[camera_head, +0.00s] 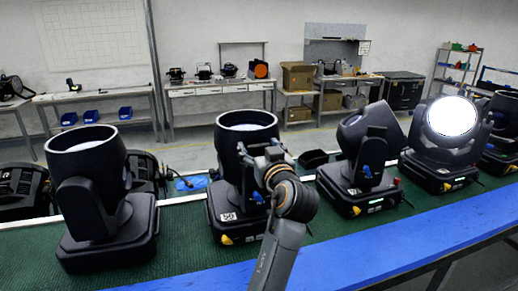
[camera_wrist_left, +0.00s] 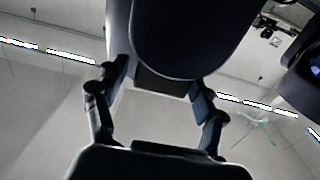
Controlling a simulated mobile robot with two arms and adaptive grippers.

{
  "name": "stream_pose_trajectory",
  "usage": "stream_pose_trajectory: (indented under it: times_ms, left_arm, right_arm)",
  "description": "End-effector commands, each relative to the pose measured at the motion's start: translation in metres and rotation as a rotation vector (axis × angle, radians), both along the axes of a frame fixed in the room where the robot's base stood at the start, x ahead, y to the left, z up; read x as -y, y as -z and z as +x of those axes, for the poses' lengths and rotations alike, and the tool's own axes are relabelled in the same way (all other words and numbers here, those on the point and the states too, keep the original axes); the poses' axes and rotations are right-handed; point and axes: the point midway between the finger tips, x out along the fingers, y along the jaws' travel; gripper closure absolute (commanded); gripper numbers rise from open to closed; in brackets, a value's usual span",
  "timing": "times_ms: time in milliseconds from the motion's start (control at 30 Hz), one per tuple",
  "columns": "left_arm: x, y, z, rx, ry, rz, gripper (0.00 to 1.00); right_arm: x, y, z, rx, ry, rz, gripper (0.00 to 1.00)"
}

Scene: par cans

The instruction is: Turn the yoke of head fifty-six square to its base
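A black moving-head light (camera_head: 236,205) stands on the green bench mat, its lens end tipped up. Its white number label (camera_head: 228,217) is too small to read surely. The dark yoke (camera_wrist_left: 190,40) fills the top middle of the left wrist view. My left gripper (camera_head: 262,156) is at the upper right of this light, against the yoke side. In the wrist view its two fingers (camera_wrist_left: 160,85) stand on either side of the dark yoke part, close to it. Whether they press on it is hard to tell. My right gripper is not in view.
A similar light (camera_head: 95,205) stands to the left. To the right are a tilted light (camera_head: 365,165) and one with a bright lens (camera_head: 450,118). A blue strip (camera_head: 380,245) runs along the bench front. Workbenches (camera_head: 220,88) stand along the back wall.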

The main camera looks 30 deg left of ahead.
Motion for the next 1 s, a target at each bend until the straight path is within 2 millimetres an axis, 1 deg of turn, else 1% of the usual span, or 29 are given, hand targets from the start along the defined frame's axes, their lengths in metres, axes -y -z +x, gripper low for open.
stream_pose_trajectory:
  times_ms: [267, 367, 467, 700, 800, 900, 1000]
  left_arm:
    - [0.0, 0.001, 0.0, -0.001, -0.002, 0.0, 0.23]
    - [-0.001, -0.003, 0.0, 0.001, -0.002, -0.001, 0.23]
    - [-0.001, -0.015, 0.0, 0.003, -0.002, -0.001, 0.23]
    - [0.0, -0.061, 0.001, 0.005, -0.001, -0.002, 0.23]
    - [0.0, -0.078, 0.001, 0.002, 0.0, -0.002, 0.23]
    - [0.0, -0.09, 0.001, 0.001, 0.0, -0.001, 0.23]
    - [0.0, -0.096, 0.001, -0.001, -0.001, -0.001, 0.23]
  right_arm:
    - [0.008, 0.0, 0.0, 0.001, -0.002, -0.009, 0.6]
    - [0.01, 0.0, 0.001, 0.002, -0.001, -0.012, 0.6]
    - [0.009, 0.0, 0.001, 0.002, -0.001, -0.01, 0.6]
    - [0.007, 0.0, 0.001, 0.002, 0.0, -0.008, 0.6]
    - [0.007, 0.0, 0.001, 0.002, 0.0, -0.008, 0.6]
    - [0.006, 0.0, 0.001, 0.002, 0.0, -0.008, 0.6]
    - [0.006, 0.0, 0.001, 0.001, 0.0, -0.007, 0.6]
